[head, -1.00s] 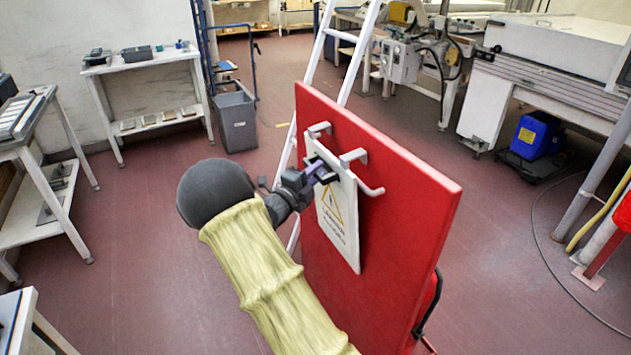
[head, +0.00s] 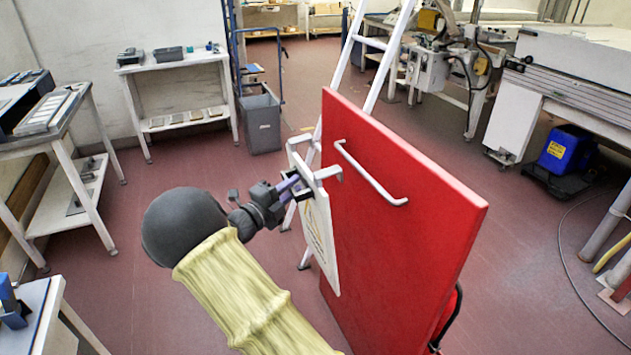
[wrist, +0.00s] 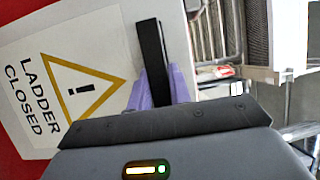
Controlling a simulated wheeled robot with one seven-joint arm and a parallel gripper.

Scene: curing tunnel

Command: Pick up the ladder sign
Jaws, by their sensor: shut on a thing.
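The ladder sign (head: 322,240) is a white plate with a yellow warning triangle and hooks at its top. In the wrist view the sign (wrist: 102,30) reads "LADDER CLOSED". My gripper (head: 296,187) is shut on the sign near its top edge; its purple fingertips also show in the wrist view (wrist: 163,85). The sign hangs roughly upright from my gripper, in front of and left of the red board (head: 400,215). Its hooks are clear of the white rail (head: 370,175) on the board. My gripper hides part of the sign.
A white ladder (head: 375,65) stands behind the red board. A grey bin (head: 262,122) and a white shelf table (head: 175,60) stand at the back left. A blue container (head: 567,150) sits at the right. Open floor lies left of the board.

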